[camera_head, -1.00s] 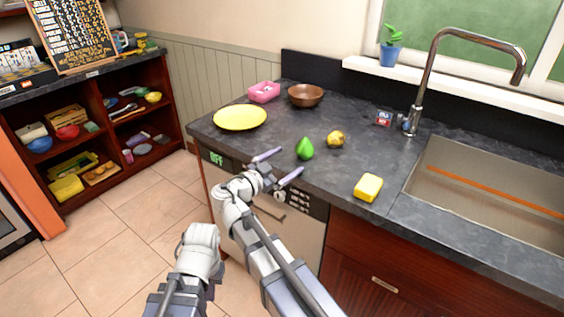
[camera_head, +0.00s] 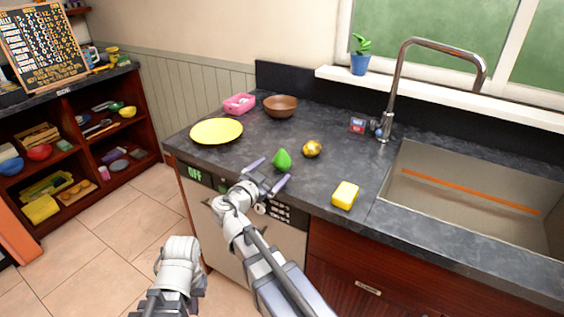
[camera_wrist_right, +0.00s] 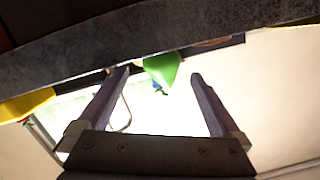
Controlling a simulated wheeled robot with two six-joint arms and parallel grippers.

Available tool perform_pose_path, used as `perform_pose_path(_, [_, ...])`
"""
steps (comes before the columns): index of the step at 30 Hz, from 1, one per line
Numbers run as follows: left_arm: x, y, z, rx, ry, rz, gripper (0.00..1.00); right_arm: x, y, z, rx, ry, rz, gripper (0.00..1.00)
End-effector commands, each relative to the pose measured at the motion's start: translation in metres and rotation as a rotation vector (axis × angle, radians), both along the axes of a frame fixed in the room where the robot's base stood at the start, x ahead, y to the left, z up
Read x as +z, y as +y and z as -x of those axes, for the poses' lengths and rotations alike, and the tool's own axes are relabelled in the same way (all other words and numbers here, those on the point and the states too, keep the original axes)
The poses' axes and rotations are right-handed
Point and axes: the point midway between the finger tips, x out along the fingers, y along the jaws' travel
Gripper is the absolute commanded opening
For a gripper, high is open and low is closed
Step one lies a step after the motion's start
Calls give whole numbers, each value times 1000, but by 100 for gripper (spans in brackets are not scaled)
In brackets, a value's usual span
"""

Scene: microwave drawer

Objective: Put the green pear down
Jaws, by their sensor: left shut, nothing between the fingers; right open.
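The green pear (camera_head: 282,160) rests on the dark countertop (camera_head: 340,165) near its front edge. My right gripper (camera_head: 268,174) is open and empty at the counter's front edge, just short of the pear. In the right wrist view the pear (camera_wrist_right: 162,68) shows between the open fingertips and a little beyond them, with no clear contact. Part of my left arm shows at the lower left of the head view, but its gripper is out of sight.
A yellow plate (camera_head: 216,131), brown bowl (camera_head: 281,106) and pink container (camera_head: 239,104) stand behind and left of the pear. A mottled yellow fruit (camera_head: 312,149) and yellow sponge (camera_head: 345,194) lie to its right. The sink (camera_head: 480,195) is further right.

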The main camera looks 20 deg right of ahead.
Motion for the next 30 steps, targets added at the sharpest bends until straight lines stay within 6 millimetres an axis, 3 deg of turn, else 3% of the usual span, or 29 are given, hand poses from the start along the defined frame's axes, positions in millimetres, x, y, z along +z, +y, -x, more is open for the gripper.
perform_pose_path(9, [-4,0,0,0,0,0,0,-4,-31,-30,-2,0,-1,100])
perform_pose_path(17, [-3,0,0,0,0,0,0,-3,-35,-32,0,-1,-1,100])
perform_pose_path(30, [-3,0,0,0,0,0,0,-3,-35,-32,0,0,0,52])
